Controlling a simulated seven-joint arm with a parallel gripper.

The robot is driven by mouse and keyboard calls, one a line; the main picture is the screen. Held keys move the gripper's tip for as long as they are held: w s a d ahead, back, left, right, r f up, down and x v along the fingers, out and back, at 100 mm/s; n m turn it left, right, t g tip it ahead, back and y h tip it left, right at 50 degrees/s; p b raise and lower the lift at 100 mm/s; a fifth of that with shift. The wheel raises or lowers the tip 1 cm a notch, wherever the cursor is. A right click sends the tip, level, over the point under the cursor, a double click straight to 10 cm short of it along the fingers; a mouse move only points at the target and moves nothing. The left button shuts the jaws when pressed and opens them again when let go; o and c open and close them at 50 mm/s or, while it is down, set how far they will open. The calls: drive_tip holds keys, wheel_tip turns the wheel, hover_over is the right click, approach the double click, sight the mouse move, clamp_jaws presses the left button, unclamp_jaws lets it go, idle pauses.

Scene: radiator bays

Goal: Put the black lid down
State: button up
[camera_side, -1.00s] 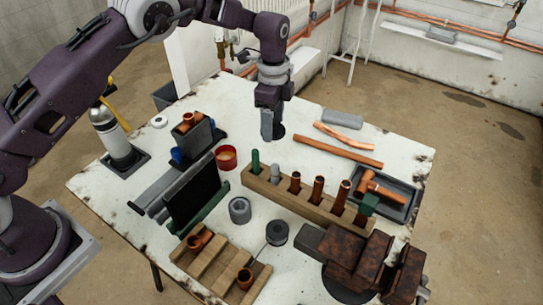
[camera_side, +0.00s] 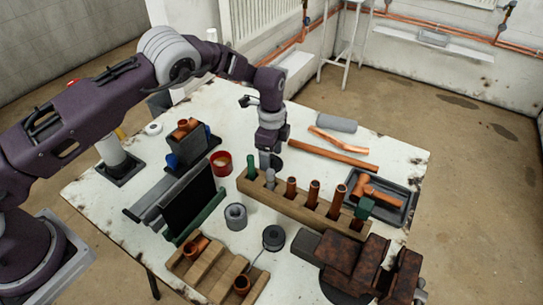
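The black lid (camera_side: 278,161) is a dark disc at the fingertips of my gripper (camera_side: 267,160). My gripper points down and looks shut on the lid, whose left part is hidden behind the fingers. The lid is low over the white table, just behind the left end of the wooden pipe rack; I cannot tell whether it touches the table. An open red tin (camera_side: 221,163) stands on the table to the left of my gripper.
The wooden rack (camera_side: 325,219) with upright pipes is close in front of my gripper. A grey ring (camera_side: 236,216) and a dark spool (camera_side: 273,238) stand nearer. Bare table lies behind the tin.

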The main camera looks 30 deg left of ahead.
wheel_tip(320, 180, up, 12)
drive_tip(key=shift+r, duration=0.2)
idle(0.4)
wheel_tip(320, 180, up, 12)
drive_tip(key=n+t, duration=0.1)
drive_tip(key=n, duration=0.3)
hover_over(272, 156)
drive_tip(key=s+a, duration=0.4)
drive_tip(key=s+a+r+n+t+h, duration=0.1)
drive_tip(key=s+a+r+n+t, duration=0.2)
drive_tip(key=s+r, duration=0.75)
drive_tip(key=s+a+f+n+t+y, duration=0.1)
drive_tip(key=s+n, duration=0.7)
drive_tip(key=s, duration=1.5)
drive_tip(key=shift+a+f+n+t, duration=0.35)
drive_tip(key=shift+a+f, duration=0.35)
drive_tip(key=shift+a, duration=0.3)
